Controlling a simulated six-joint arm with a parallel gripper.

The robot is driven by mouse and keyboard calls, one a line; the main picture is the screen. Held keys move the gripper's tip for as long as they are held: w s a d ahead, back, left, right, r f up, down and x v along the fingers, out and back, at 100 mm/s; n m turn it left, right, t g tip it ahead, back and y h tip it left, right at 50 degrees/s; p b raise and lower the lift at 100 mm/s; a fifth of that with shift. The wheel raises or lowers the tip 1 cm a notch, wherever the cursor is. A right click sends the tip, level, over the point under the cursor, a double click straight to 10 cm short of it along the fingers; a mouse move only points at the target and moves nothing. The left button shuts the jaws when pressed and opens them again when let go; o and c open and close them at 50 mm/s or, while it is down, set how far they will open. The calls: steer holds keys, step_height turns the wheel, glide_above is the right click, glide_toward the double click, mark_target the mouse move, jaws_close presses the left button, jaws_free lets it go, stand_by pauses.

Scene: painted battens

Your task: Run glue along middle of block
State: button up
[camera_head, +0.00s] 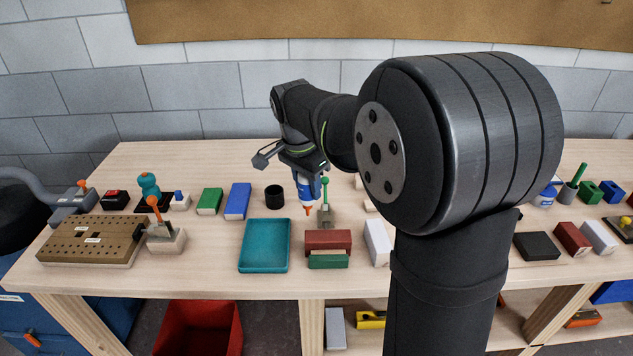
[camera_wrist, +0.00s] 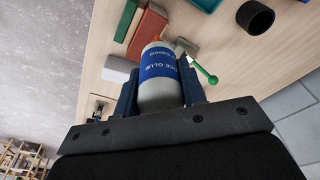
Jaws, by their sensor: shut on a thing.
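My gripper (camera_head: 306,170) is shut on a glue bottle (camera_head: 307,190) with a white body, a blue label and an orange nozzle. In the wrist view, the bottle (camera_wrist: 158,82) sits between the two fingers of my gripper (camera_wrist: 160,90), its nozzle pointing away from the palm. In the head view the nozzle points down, behind and left of a dark red block (camera_head: 328,240). A green block (camera_head: 328,261) lies along the red block's front side. A white block (camera_head: 377,243) stands to their right, partly hidden by my arm. Whether the nozzle touches anything is unclear.
A teal tray (camera_head: 265,246) lies left of the blocks. A black cup (camera_head: 275,197) stands behind it. A green-knobbed tool (camera_head: 325,208) stands close beside the bottle. A pegboard fixture (camera_head: 92,240) occupies the left end.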

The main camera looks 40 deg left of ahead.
mark_target(308, 207)
steer(key=shift+f, duration=3.05)
steer(key=shift+w+d+f, duration=0.6)
steer(key=shift+w+f, duration=0.05)
steer(key=shift+c, duration=0.4)
steer(key=shift+w+d, duration=2.9)
steer(key=shift+d, duration=0.05)
steer(key=shift+s+a, duration=3.35)
steer(key=shift+a, duration=0.05)
steer(key=shift+s+a+r, duration=0.15)
steer(key=shift+r, duration=3.95)
